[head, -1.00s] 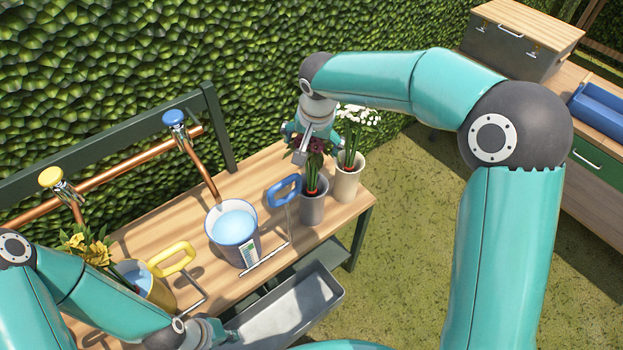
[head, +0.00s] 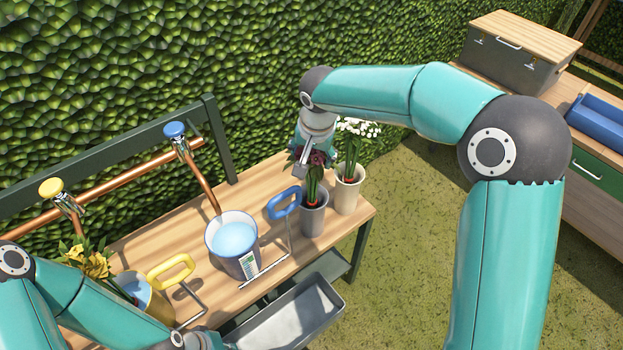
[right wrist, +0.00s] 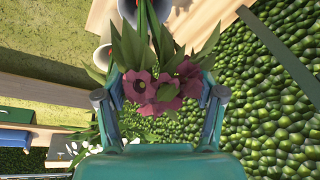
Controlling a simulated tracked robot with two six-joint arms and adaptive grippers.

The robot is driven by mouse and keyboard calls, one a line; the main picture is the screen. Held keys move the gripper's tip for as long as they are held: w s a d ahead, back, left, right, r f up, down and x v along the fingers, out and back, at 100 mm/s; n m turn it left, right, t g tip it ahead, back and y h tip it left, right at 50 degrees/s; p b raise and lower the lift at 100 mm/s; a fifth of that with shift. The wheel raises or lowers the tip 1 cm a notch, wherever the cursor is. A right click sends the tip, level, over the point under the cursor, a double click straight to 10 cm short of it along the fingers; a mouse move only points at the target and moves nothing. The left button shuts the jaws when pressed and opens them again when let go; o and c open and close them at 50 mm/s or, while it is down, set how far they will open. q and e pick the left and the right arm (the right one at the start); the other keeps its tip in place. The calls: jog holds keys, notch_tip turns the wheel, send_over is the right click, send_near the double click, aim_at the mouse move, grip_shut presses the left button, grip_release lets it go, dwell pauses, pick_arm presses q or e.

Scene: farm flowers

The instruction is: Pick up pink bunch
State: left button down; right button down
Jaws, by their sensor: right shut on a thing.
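The pink bunch (head: 313,184), with dark pink flowers, green leaves and a red band, stands upright in a grey pot (head: 313,220) on the wooden bench. My right gripper (head: 311,161) is over it from above, shut on the bunch near the flower heads. In the right wrist view, the pink flowers (right wrist: 158,90) sit between the two fingers of my right gripper (right wrist: 162,105), with leaves spreading towards the pot. The stem ends are hidden in the pot. My left gripper (head: 205,339) is at the bottom edge, partly cut off, its fingers unclear.
White flowers (head: 358,128) in a cream pot (head: 348,192) stand close on the right. A blue-handled tool (head: 284,203) and a water bucket (head: 234,262) stand left of the grey pot. A hedge (head: 250,60) rises behind; a grey trough (head: 300,315) is below in front.

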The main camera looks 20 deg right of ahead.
jog(key=shift+r, duration=0.85)
notch_tip(320, 180, up, 18)
jog(key=p, duration=0.2)
jog(key=shift+r, duration=0.2)
